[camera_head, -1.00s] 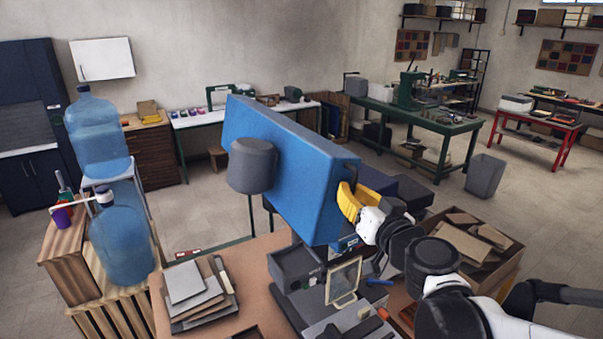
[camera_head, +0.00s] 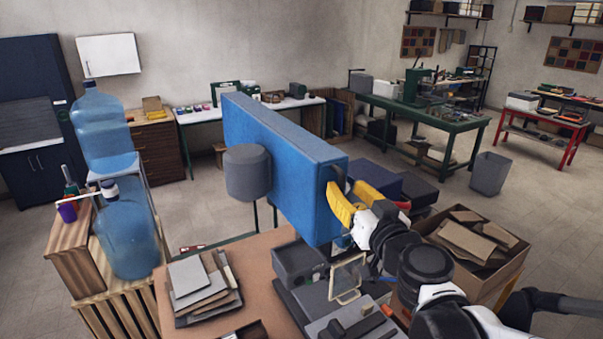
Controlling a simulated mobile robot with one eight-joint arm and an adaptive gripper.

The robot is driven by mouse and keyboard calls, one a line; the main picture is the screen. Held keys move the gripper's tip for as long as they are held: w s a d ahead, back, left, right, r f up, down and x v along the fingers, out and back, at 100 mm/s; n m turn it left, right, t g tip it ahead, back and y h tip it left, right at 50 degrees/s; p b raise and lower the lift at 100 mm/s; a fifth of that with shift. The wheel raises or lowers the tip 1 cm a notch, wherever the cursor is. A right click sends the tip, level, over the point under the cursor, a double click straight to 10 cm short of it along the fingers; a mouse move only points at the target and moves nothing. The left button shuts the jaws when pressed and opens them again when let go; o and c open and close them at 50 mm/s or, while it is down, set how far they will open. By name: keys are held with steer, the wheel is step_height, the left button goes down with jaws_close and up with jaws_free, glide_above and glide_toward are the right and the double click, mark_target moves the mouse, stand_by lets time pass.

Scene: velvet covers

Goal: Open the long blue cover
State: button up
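The long blue cover (camera_head: 285,165) is raised and stands steeply tilted, its broad blue face toward the left and its narrow end toward me. My gripper (camera_head: 340,200), with yellow fingers, is at the cover's near right end, touching or very close to it. A dark finger part shows at the cover's upper near corner. The cover hides part of the fingers, so I cannot tell whether they are shut on it. The box below the cover is mostly hidden behind it.
Dark cases (camera_head: 375,178) lie behind my gripper. A cardboard box (camera_head: 480,245) is at the right. Grey sheets (camera_head: 200,285) and a small framed panel (camera_head: 347,278) are on the near table. Water bottles (camera_head: 127,235) stand at the left.

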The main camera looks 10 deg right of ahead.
steer(key=shift+s, duration=0.1)
steer(key=s+d, duration=0.1)
steer(key=s, duration=1)
steer(key=shift+s+d+r, duration=0.15)
steer(key=shift+s+d, duration=0.15)
steer(key=shift+s, duration=0.05)
jaws_close()
steer(key=shift+a, duration=0.1)
